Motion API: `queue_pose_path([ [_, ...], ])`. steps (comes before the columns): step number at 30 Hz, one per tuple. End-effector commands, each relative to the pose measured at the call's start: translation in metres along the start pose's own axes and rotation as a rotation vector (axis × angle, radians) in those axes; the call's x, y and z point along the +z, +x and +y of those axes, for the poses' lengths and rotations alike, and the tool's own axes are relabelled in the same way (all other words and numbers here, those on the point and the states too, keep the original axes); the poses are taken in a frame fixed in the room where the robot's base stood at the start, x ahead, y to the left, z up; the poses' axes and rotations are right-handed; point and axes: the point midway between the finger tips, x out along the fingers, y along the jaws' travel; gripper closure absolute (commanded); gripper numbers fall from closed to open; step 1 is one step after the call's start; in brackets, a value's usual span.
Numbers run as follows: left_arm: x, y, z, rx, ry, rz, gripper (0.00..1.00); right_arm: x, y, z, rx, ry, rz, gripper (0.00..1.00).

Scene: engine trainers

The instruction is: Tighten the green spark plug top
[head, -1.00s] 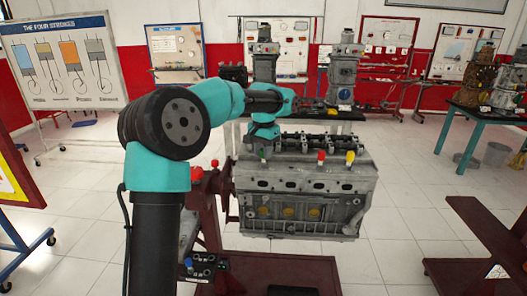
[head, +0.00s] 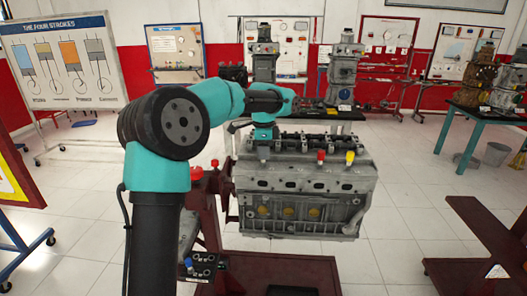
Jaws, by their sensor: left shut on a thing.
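The grey engine block (head: 305,180) sits on a dark red stand. A red spark plug top (head: 320,156) and a yellow spark plug top (head: 350,158) stand upright along its near upper edge. My left gripper (head: 263,152) points down at the left end of that row and is shut on the green spark plug top. The green top is hidden behind the fingers. My right gripper is not in view.
The dark red engine stand (head: 290,266) reaches toward me below the block. A small control box (head: 203,268) sits at its left. A teal-legged table (head: 478,122) with engines is at the right. White floor lies open around.

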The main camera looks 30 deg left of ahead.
Motion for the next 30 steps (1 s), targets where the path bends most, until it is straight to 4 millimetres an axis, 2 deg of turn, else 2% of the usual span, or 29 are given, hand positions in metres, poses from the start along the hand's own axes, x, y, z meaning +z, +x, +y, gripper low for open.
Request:
queue_pose_path([
  [12,0.0,-0.0002,0.0002,0.0,0.243,0.0,0.98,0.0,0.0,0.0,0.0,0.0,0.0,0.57],
  [28,0.0,-0.0001,0.0002,0.0,0.277,0.0,0.98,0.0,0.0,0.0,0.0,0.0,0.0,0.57],
  [29,0.0,-0.0001,0.0002,0.0,0.277,0.0,0.74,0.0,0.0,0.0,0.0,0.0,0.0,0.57],
  [30,0.0,-0.0001,0.0002,0.0,0.277,0.0,0.7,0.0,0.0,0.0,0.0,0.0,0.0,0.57],
])
